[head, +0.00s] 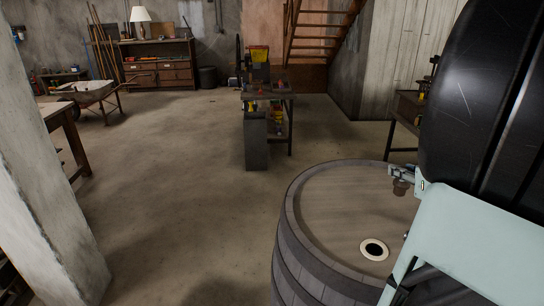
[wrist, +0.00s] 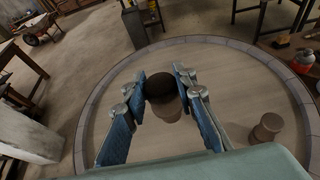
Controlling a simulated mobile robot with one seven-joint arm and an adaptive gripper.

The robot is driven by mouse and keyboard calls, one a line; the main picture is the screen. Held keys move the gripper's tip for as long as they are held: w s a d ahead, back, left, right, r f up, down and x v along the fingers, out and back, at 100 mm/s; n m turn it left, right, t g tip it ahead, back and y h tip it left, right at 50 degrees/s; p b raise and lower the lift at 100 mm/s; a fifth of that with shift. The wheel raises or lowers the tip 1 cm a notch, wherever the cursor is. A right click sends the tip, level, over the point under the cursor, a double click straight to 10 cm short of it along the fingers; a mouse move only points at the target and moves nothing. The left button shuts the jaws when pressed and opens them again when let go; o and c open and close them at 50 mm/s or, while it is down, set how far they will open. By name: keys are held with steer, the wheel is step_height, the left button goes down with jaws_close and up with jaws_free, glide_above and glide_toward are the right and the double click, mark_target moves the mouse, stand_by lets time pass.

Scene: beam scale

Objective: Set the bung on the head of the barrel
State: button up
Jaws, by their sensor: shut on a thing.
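The barrel (head: 330,215) stands upright at the lower right of the head view, its round wooden head facing up. The barrel head also fills much of the wrist view (wrist: 235,85). My gripper (head: 403,176) is over the far right part of the head. In the wrist view, my gripper (wrist: 159,80) has its blue fingers closed on the sides of a brown bung (wrist: 168,108) with a dark end. The bung also shows under the fingers in the head view (head: 400,188). I cannot tell how far it is above the wood.
A pale-ringed dark hole (head: 374,249) is on the barrel head, nearer the camera than my gripper. A second brown stopper-like piece (wrist: 268,127) stands on the head at right in the wrist view. A workbench (head: 266,95) stands beyond; the floor left of the barrel is clear.

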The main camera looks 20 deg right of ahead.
steer(key=shift+w+d+f+b, duration=0.15)
steer(key=shift+w+d+f, duration=0.65)
steer(key=shift+w+f, duration=1.15)
steer(key=shift+w+d+f+b, duration=0.2)
steer(key=shift+w+d+f, duration=0.65)
steer(key=shift+w+f, duration=1.05)
steer(key=shift+w+d+f+b, duration=0.15)
steer(key=shift+w+d+f, duration=0.65)
steer(key=shift+w+f, duration=1.15)
steer(key=shift+s+f, duration=0.25)
steer(key=shift+s, duration=0.05)
steer(key=shift+f+b, duration=0.25)
steer(key=shift+b, duration=0.05)
steer(key=o, duration=1.2)
steer(key=shift+c, duration=0.2)
steer(key=shift+r, duration=0.1)
steer(key=shift+r, duration=0.1)
